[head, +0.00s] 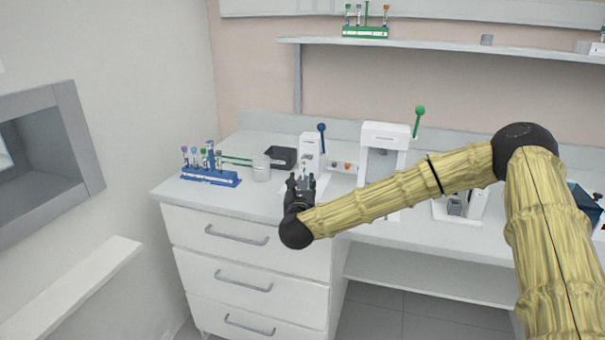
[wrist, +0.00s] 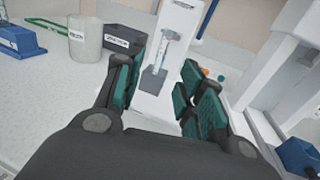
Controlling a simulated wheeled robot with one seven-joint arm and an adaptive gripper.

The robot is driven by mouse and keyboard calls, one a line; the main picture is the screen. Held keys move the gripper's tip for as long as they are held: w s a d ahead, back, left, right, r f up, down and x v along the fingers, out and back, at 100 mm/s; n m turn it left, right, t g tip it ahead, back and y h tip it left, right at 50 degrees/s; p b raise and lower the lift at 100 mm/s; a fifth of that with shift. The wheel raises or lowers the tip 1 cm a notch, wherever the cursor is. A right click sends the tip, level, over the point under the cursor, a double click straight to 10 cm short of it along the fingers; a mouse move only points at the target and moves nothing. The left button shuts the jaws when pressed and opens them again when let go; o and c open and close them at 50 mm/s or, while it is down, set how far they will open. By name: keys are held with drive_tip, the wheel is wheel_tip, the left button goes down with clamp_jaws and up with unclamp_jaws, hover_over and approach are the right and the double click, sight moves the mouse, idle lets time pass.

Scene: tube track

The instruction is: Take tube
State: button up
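My gripper (head: 299,183) is above the left part of the bench, in front of a white device with a blue-knobbed lever (head: 321,128). In the wrist view my gripper (wrist: 161,76) is open, with its green-padded fingers apart and nothing between them. Ahead, seen through the gap, a clear tube (wrist: 166,48) stands in a small grey holder (wrist: 153,83) on the white device (wrist: 182,25). Several tubes with coloured caps stand in a blue rack (head: 210,178) to the left. In the head view my gripper partly hides the device's lower part.
A beaker (head: 261,168) and a dark tray (head: 282,157) stand left of the device. A larger white device with a green-knobbed lever (head: 419,110) stands to the right. A green tube rack (head: 365,32) sits on the upper shelf (head: 450,46). The bench front is mostly clear.

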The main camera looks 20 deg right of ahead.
sight(303, 171)
drive_tip(key=shift+w+d, duration=0.15)
drive_tip(key=shift+w, duration=0.3)
drive_tip(key=shift+w+d+r, duration=0.15)
drive_tip(key=shift+w+r, duration=0.05)
drive_tip(key=shift+w, duration=0.05)
drive_tip(key=shift+p+x, duration=0.85)
drive_tip(key=shift+x, duration=1.5)
drive_tip(key=shift+r, duration=0.1)
drive_tip(key=c, duration=0.8)
